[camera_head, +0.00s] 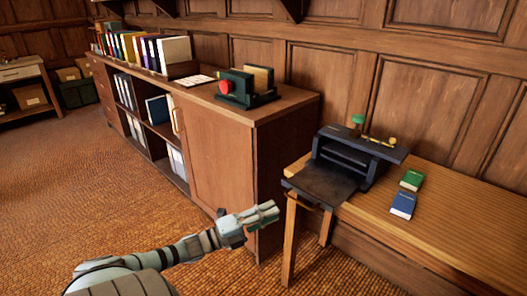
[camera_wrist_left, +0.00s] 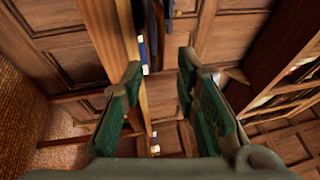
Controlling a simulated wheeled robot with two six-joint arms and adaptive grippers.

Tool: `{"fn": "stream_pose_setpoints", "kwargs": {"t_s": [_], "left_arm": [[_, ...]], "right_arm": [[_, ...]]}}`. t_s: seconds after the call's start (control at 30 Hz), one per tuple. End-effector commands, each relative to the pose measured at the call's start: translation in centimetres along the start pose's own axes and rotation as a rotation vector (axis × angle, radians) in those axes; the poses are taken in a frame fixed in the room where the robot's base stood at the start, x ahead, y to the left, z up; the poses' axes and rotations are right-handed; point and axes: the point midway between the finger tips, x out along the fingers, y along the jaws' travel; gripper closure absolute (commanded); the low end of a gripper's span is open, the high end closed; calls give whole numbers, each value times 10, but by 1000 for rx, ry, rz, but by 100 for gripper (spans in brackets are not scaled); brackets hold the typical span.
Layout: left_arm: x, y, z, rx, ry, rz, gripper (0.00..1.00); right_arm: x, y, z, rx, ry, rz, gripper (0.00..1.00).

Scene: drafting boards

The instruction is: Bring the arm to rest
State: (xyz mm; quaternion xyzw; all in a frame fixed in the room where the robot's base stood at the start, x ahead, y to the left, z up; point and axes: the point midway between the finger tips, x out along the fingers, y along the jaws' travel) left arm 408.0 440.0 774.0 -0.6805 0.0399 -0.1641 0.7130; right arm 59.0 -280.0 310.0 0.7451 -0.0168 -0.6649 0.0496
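My left arm (camera_head: 185,250) reaches in from the bottom left of the head view. Its gripper (camera_head: 272,212) appears in front of the lower end of the wooden cabinet and left of the table's front leg. In the left wrist view the two green-padded fingers (camera_wrist_left: 160,70) stand apart with nothing held between them. The gripper is open and empty. My right gripper is in neither view.
The wooden cabinet (camera_head: 220,147) carries a row of binders and a dark green device (camera_head: 236,88). On the wooden table (camera_head: 460,232) at the right are a dark press-like machine (camera_head: 340,166), a green book (camera_head: 411,180) and a blue book (camera_head: 403,205). Open carpet (camera_head: 90,195) lies left.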

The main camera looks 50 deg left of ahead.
Motion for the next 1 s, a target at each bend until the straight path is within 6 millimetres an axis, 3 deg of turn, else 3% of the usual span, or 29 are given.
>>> {"fn": "stream_pose_setpoints", "kwargs": {"t_s": [0.1,0.2,0.77,0.87,0.97,1.0], "left_arm": [[-20,1,0,1,2,2,72],[-26,0,0,0,0,0,72],[-26,0,0,-17,-1,1,72],[-30,24,13,-150,-60,102,72],[-63,85,43,-321,-239,303,72],[-86,117,52,-407,-347,383,72]], "right_arm": [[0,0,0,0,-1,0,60],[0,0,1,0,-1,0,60],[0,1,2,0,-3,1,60],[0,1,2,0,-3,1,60],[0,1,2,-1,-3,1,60],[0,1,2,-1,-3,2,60]]}}
